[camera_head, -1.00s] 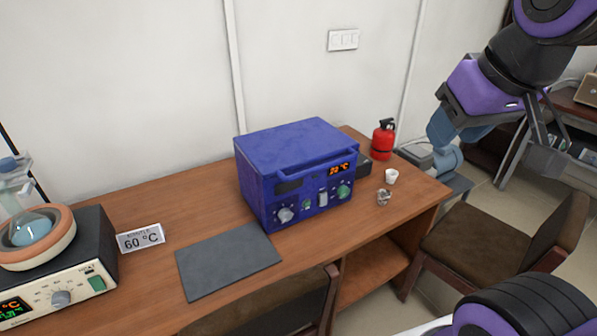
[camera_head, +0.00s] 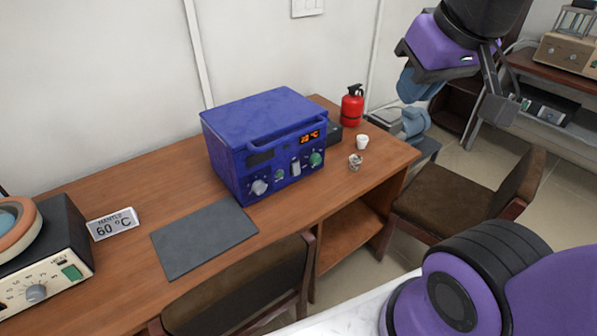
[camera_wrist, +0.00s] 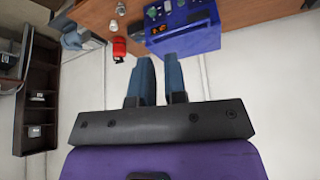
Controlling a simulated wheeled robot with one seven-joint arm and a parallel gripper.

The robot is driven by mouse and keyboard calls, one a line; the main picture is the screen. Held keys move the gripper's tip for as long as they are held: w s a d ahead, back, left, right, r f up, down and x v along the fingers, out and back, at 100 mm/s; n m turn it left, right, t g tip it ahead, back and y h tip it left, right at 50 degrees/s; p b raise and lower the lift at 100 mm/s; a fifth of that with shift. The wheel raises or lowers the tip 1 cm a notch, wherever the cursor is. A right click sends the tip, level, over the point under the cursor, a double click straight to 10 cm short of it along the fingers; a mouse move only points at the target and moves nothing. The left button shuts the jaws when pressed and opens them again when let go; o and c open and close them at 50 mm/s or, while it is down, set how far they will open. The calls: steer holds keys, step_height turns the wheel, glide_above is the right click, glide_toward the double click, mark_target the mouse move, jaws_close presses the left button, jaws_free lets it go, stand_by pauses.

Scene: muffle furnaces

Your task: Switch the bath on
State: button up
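No thing in view is plainly marked as the bath. A beige box (camera_head: 567,54) on the shelf at the far right could be it, but I cannot tell. My gripper (camera_wrist: 160,60) shows two blue-grey fingers in the wrist view, with a narrow empty gap between them. In the head view my gripper (camera_head: 412,90) hangs at the upper right, apart from the things on the desk.
A blue furnace (camera_head: 245,118) with a lit display stands on the wooden desk (camera_head: 165,190). A mantle (camera_head: 75,235) is at the left, by a 60 °C sign (camera_head: 112,224). A red extinguisher (camera_head: 352,107) stands at the back. Chairs (camera_head: 465,200) stand by the desk.

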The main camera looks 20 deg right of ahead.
mark_target(296, 169)
steer(key=shift+w+f, duration=0.15)
steer(key=shift+w, duration=0.25)
jaws_close()
steer(key=w+d+f+m+t, duration=0.1)
steer(key=w+f+m, duration=0.2)
steer(key=w+f, duration=0.65)
steer(key=w+d+f+m, duration=0.25)
steer(key=w+f, duration=0.35)
steer(key=w, duration=0.6)
steer(key=w+f+m, duration=0.2)
steer(key=f+m, duration=0.1)
steer(key=f, duration=0.5)
steer(key=w+f+m+t+y, duration=0.1)
steer(key=w+f+m, duration=0.1)
steer(key=f, duration=0.6)
steer(key=w+f+m+t+y, duration=0.1)
steer(key=f+m, duration=0.3)
steer(key=f, duration=0.4)
steer(key=shift+w+a+f, duration=0.2)
steer(key=shift+w+a, duration=0.2)
steer(key=shift+w, duration=0.35)
steer(key=shift+m, duration=0.25)
steer(key=x, duration=0.9)
steer(key=shift+a, duration=0.1)
steer(key=w, duration=0.2)
steer(key=w+a+f, duration=0.1)
steer(key=shift+w, duration=0.75)
